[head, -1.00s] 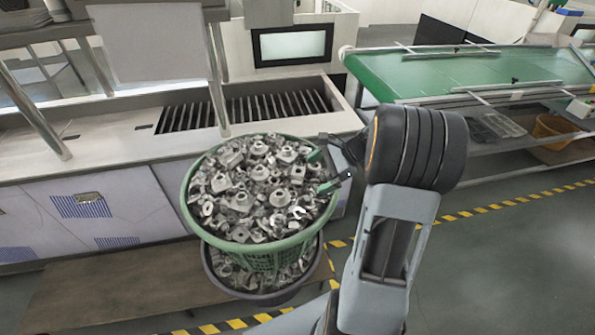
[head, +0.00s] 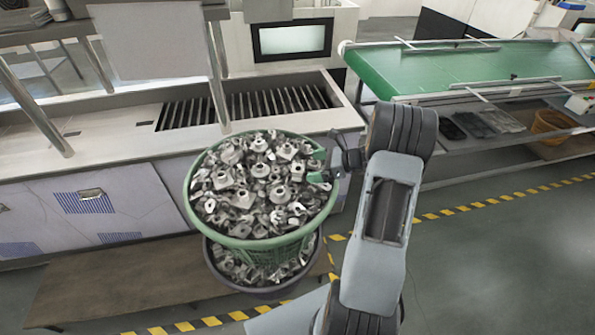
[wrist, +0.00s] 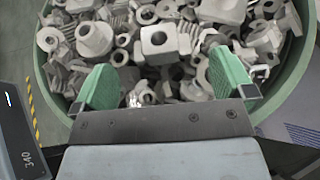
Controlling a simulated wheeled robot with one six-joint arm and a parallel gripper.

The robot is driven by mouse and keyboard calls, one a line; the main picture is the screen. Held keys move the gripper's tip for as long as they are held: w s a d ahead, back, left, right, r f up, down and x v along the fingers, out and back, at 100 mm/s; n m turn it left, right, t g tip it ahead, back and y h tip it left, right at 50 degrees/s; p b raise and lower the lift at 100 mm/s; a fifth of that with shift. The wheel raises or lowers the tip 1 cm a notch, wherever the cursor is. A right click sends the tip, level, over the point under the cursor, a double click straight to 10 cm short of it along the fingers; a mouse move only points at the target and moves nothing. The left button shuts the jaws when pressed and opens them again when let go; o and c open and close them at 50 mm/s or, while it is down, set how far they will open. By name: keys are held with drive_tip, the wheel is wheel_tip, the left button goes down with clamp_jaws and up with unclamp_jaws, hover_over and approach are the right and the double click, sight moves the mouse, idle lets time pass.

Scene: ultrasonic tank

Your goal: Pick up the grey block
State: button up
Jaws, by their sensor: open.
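Many grey metal blocks (head: 240,198) of several shapes fill a green basket (head: 190,212) in the head view. I cannot tell which one is the task's grey block. In the wrist view, one squarish grey block (wrist: 158,42) with a round hole lies ahead of my gripper, midway between its fingers. My gripper (head: 317,166) has green fingers and sits at the basket's right rim. In the wrist view my gripper (wrist: 166,82) is open, its fingers apart over the near part of the pile. Nothing is clearly held. The finger tips overlap parts, and contact cannot be told.
The green basket stands on a dark tub (head: 222,280) of similar parts, on a low brown board (head: 110,290). A grey counter (head: 100,140) with a slatted opening is behind. A green conveyor (head: 450,70) is at the right. The floor at the right is clear.

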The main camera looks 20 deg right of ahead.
sight(295, 168)
drive_tip(key=shift+p+x, duration=0.9)
drive_tip(key=shift+x, duration=1.75)
drive_tip(key=c, duration=0.8)
drive_tip(key=shift+r, duration=0.1)
drive_tip(key=shift+c, duration=0.2)
